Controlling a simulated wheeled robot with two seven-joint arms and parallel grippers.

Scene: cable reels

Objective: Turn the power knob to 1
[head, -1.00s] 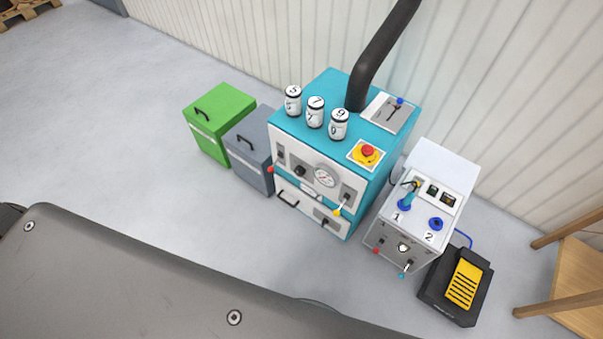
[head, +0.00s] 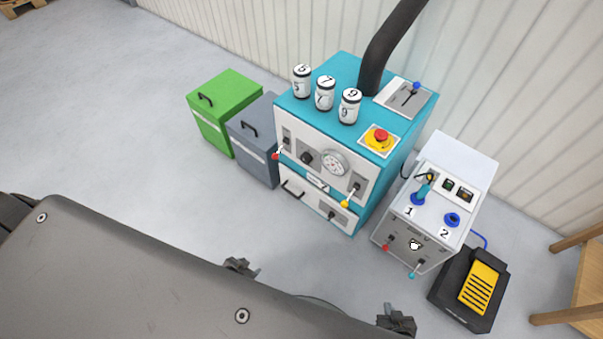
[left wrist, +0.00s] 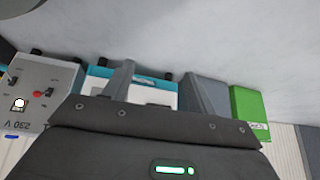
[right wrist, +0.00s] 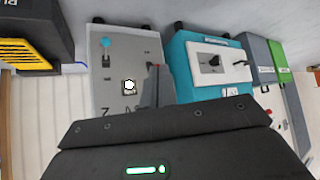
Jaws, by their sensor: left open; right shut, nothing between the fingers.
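A grey-white control box (head: 405,225) has a small pale round control (head: 415,245) on its front, with a red-tipped and a blue-tipped switch beside it. A teal machine (head: 350,75) with a white front has a black knob (head: 307,158) left of its gauge. No power label is readable, so I cannot tell which control is the power knob. My left gripper (head: 240,266) is open, low in front of the teal machine and apart from it. My right gripper (head: 397,322) is shut and empty, below the control box in the picture and apart from it.
A green bin (head: 225,112) and a grey bin (head: 255,145) stand left of the teal machine. A black pedal with a yellow plate (head: 480,288) lies right of the control box. A wooden stand (head: 585,290) is at the far right.

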